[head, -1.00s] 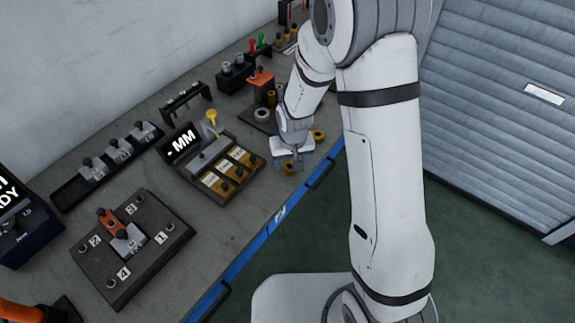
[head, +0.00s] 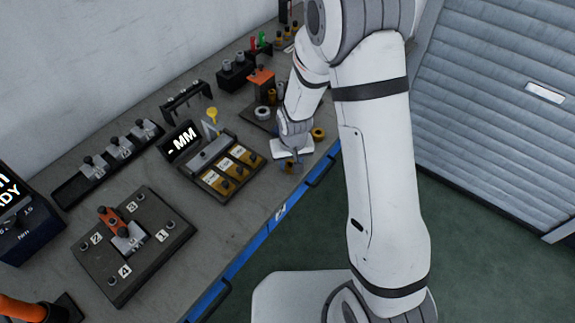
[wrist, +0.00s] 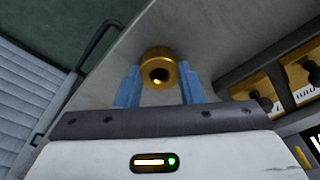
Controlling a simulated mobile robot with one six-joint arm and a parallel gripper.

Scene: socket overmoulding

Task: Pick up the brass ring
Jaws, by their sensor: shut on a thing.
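A brass ring (wrist: 160,68) with a dark central hole sits between the two blue fingers of my gripper (wrist: 160,88) in the wrist view. The fingers are shut on it, one on each side. In the head view my gripper (head: 291,164) is low over the front part of the workbench, right of the gauge box. The ring (head: 288,168) shows there only as a small brass patch at the fingertips, partly hidden. I cannot tell from these frames whether it touches the bench top.
A box with an MM display (head: 184,141) and brass blocks (head: 222,171) stands left of my gripper. Another brass ring (head: 318,133) lies to the right behind it. A dark numbered plate (head: 150,255) lies at front left. The blue bench edge (head: 282,211) is close by.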

